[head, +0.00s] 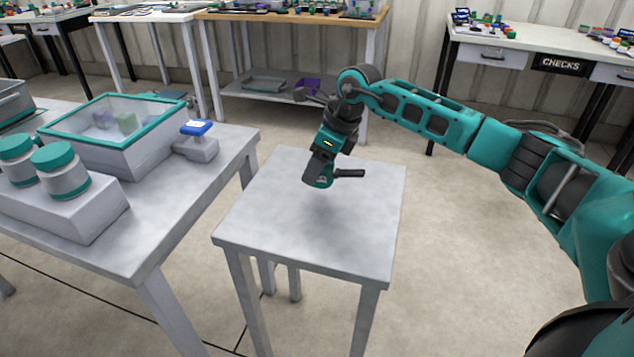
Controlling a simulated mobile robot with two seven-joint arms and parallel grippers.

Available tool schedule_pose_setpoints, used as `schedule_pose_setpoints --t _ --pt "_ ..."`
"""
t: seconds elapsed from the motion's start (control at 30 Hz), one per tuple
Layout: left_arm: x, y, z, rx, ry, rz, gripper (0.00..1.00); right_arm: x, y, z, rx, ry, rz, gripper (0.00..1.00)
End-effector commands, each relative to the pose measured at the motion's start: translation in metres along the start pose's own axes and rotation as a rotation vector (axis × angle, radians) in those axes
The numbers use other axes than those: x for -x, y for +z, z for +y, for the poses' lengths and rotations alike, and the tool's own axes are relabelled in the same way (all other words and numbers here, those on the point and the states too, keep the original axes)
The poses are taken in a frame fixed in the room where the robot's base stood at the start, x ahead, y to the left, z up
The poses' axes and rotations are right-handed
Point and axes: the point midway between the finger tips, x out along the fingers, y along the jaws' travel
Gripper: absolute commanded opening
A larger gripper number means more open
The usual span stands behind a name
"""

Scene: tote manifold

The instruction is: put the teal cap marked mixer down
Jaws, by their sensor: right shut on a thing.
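My right gripper (330,172) hangs over the small grey table (270,237), pointing down. It is shut on a small teal thing (318,176), which looks like the teal cap; it is partly hidden by the fingers and no marking can be read on it. A soft shadow on the tabletop below suggests that it is held above the surface, apart from it. My left gripper is not in view.
The small table's top is otherwise bare. To the left, a larger grey table (190,232) carries a teal-rimmed bin (105,160), two teal-lidded jars (62,172) and a blue-topped device (196,140). Cluttered benches stand behind, one with a "CHECKS" sign (558,64).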

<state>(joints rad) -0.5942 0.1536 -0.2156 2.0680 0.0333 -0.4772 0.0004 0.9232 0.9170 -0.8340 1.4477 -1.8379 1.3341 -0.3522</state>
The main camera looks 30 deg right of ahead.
Motion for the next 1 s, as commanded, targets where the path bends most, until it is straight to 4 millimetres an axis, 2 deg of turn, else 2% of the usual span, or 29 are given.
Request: schedule_pose_setpoints --t 0.33,0.73,0.77,1.0 --pt "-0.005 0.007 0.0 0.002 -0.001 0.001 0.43 -0.039 -0.016 0.001 0.0 0.001 0.0 0.27" --pt "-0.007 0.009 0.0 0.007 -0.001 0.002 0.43 -0.044 -0.018 0.0 0.001 -0.001 -0.001 0.27" --pt "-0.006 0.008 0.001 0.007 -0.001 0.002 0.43 -0.043 -0.018 0.0 0.001 -0.001 -0.001 0.65" --pt "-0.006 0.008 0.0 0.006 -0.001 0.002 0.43 -0.043 -0.018 0.0 0.001 0.0 0.0 0.87"
